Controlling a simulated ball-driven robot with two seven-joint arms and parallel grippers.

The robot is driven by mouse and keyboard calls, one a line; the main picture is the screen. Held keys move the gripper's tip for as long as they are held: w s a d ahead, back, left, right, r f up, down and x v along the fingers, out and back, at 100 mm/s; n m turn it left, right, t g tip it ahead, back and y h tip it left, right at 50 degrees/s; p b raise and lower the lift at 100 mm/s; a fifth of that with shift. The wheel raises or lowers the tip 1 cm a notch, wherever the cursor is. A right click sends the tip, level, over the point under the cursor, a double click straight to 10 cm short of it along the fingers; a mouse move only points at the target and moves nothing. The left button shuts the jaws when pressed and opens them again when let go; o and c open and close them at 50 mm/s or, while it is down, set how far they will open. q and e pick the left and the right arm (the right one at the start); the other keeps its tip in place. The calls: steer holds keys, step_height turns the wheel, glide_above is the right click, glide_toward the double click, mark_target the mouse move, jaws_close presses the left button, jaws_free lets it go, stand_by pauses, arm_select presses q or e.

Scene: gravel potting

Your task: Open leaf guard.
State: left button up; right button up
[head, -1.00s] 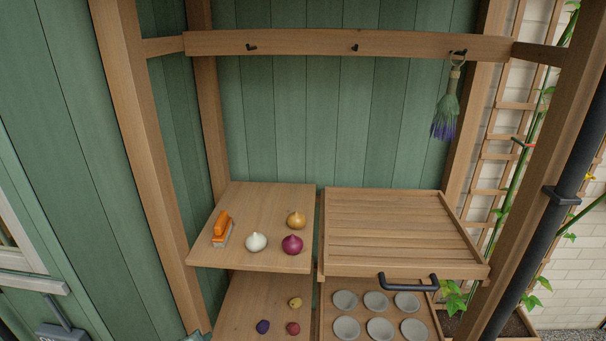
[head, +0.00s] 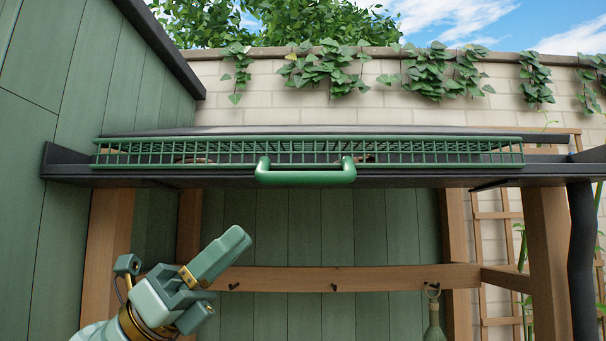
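The leaf guard (head: 420,153) is a long green wire grille lying along the front of the dark gutter (head: 400,180) under the roof edge. It looks lowered over the gutter. A thick green handle (head: 305,178) sticks out from the middle of its front edge. My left gripper (head: 223,273) is below and left of the handle, in front of the shed wall. Its fingers are spread and empty, pointing up and right, and touch nothing. My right gripper is not in view. Brownish bits show dimly behind the grille; I cannot tell what they are.
Wooden posts (head: 545,255) and a dark downpipe (head: 583,260) stand at right. The space below the handle is clear.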

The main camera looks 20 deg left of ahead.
mark_target(304, 178)
arm_select(q)
steer(key=p+x, duration=0.5)
steer(key=x, duration=0.7)
steer(key=shift+s+r+p, duration=0.1)
steer(key=shift+s+p, duration=0.05)
steer(key=shift+p, duration=0.25)
steer(key=shift+w+d+r, duration=0.25)
steer(key=shift+d+r, duration=0.1)
steer(key=shift+d, duration=0.1)
jaws_close()
